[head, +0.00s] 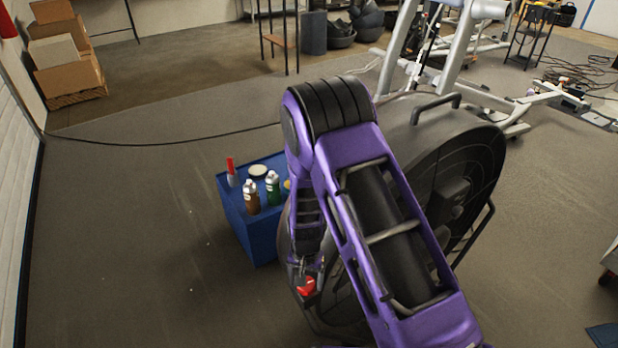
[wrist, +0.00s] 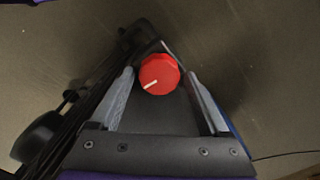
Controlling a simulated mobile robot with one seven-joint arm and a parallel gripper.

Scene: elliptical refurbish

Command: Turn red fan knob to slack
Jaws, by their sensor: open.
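The red fan knob (wrist: 159,74) shows in the wrist view as a red disc with a white pointer mark slanting toward its lower left. My gripper (wrist: 163,78) is open, with one finger on each side of the knob. I see gaps between the knob and both fingers, so it does not look gripped. In the head view the red knob (head: 306,286) is at the lower middle, just below the end of my arm. The large black drum fan (head: 470,165) stands behind my purple arm, which hides much of it. The fingers are hard to make out in the head view.
A blue box (head: 262,237) left of the fan carries spray cans (head: 272,188) and a red-tipped bottle (head: 231,170). A cable crosses the floor behind it. Cardboard boxes (head: 66,55) are stacked at the far left. The floor at left is clear.

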